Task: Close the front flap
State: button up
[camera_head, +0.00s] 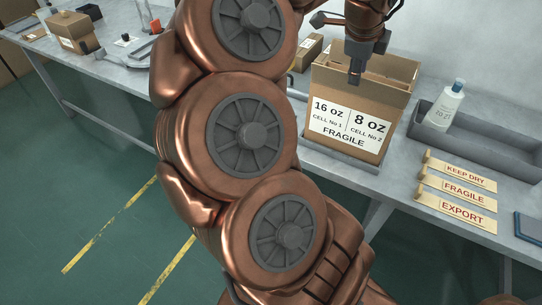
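A brown cardboard box (341,145) stands on the bench at centre right. Its front carries a white label reading "16 oz", "8 oz" and "FRAGILE". The top looks at least partly open, with cardboard panels (390,68) rising at the back and right. I cannot clearly make out the front flap's angle. My gripper (356,77) points down over the box's top near its front edge. Its dark tip looks narrow, and I cannot tell whether the fingers are apart or whether it touches cardboard. My arm covers the area left of the box.
A grey tray (432,152) with a white bottle (444,106) stands right of the box. Tan signs reading "KEEP DRY" (463,172), "FRAGILE" (461,190) and "EXPORT" (460,211) lie at the front right. A smaller carton (306,52) stands behind the box on the left.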

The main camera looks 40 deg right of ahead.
jog(key=a+f+n+y, duration=0.2)
jog(key=a+f+n, duration=0.2)
jog(key=a+n, duration=0.5)
jog(key=s+a+f+n+g+y, duration=0.1)
jog(key=a+f+n, duration=0.4)
jog(key=a+n, duration=0.5)
jog(key=shift+a+y+b, duration=0.3)
jog(key=shift+a+y, duration=0.4)
jog(key=shift+a, duration=2.55)
